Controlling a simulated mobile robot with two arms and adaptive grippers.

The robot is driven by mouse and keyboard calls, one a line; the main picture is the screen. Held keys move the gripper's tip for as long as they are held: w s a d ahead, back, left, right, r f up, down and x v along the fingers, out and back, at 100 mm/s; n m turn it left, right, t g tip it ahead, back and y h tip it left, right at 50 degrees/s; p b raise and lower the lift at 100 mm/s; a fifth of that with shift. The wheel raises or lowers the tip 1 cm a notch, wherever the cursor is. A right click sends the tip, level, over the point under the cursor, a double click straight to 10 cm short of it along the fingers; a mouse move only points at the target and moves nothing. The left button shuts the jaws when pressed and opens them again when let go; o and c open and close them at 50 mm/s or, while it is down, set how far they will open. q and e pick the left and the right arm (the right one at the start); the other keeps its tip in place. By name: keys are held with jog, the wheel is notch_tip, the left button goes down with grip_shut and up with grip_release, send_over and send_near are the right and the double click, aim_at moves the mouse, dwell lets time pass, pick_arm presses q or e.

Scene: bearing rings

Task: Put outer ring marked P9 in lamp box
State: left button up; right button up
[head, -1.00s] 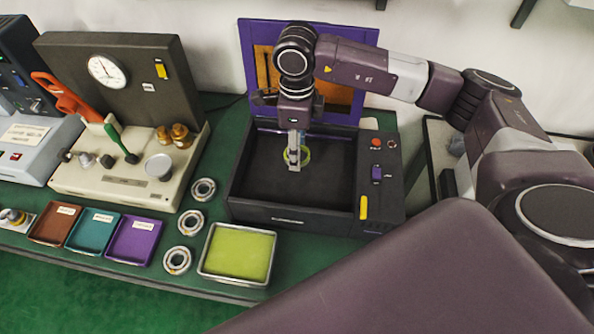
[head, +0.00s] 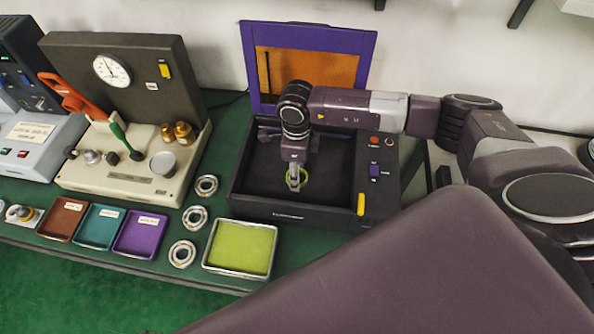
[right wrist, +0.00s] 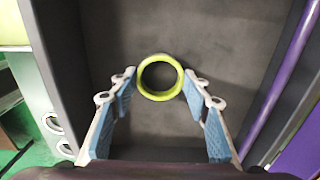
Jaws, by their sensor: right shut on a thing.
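A yellow-green ring (head: 306,178) is held by my right gripper (head: 294,182) inside the dark lamp box (head: 282,216). In the right wrist view the ring (right wrist: 160,96) sits between the two fingertips, with its opening facing the camera. I cannot read any P9 marking on it. The box floor (right wrist: 210,45) lies behind the ring; I cannot tell whether the ring touches it. The box's purple lid (head: 368,45) with an orange inner panel stands open at the back. My left gripper is not in view.
Several metal bearings (head: 195,217) lie in a row left of the box. A steel tray with a yellow-green mat (head: 240,248) is in front. Brown, teal and purple trays (head: 140,235) and a gauge machine (head: 130,110) stand at left. The box's control panel (head: 376,175) is at its right.

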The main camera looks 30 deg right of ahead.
jog(key=shift+f, duration=0.15)
jog(key=o, duration=1.2)
jog(key=shift+r, duration=0.35)
jog(key=shift+r+b, duration=2.1)
jog(key=shift+r, duration=3.8)
jog(key=shift+f, duration=0.1)
